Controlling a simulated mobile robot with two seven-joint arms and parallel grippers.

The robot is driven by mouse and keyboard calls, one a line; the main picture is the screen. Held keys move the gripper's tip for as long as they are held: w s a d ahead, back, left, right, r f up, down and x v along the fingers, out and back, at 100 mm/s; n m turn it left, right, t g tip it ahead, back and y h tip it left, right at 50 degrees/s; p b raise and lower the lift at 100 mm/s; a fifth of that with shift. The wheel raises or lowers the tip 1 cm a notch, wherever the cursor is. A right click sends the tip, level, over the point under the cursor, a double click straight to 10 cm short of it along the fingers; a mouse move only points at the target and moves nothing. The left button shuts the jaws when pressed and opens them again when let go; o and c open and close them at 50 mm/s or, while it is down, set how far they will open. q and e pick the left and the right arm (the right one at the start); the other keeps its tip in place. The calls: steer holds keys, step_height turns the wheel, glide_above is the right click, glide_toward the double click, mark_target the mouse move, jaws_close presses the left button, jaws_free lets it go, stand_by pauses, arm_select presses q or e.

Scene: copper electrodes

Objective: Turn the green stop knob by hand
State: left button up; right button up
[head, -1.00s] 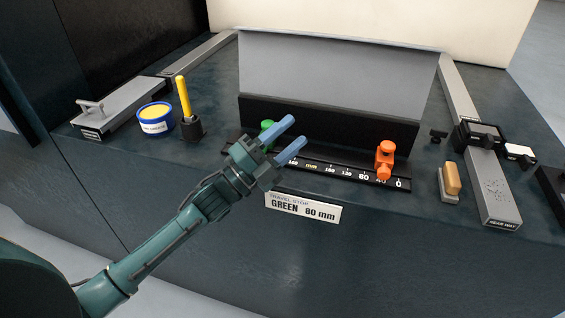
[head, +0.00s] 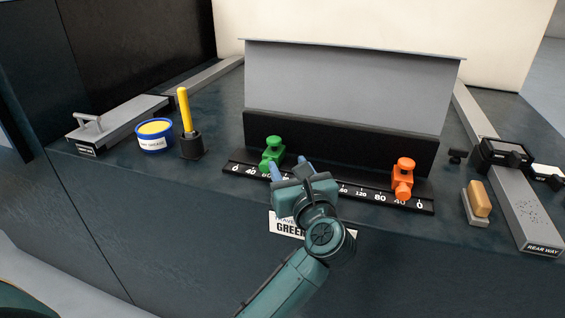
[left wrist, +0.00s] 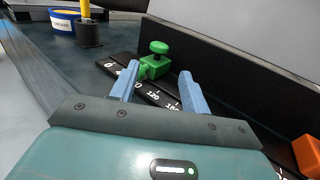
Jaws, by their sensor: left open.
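The green stop with its round knob (head: 273,147) sits on the left part of the black scale rail (head: 411,206). My left gripper (head: 291,166) is in front of the rail, just right of and nearer than the green stop. In the left wrist view the green stop (left wrist: 154,66) stands ahead, beyond the gap between the two blue fingers (left wrist: 161,88). The fingers are open and empty, apart from the knob. My gripper hides part of the scale and of the white label (head: 284,226) reading "GREEN". My right gripper is not in view.
An orange stop (head: 403,178) sits on the rail's right part. A grey upright panel (head: 350,85) rises behind the rail. A blue tin (head: 154,136) and a yellow-handled tool (head: 184,110) stand at left. A tan-topped block (head: 478,200) lies at right.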

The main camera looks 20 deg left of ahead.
mark_target(276, 144)
arm_select(q)
steer(key=shift+x, duration=4.1)
steer(key=shift+w+a+b, duration=0.2)
steer(key=shift+a+b, duration=0.05)
steer(key=shift+b, duration=0.1)
steer(key=c, duration=0.8)
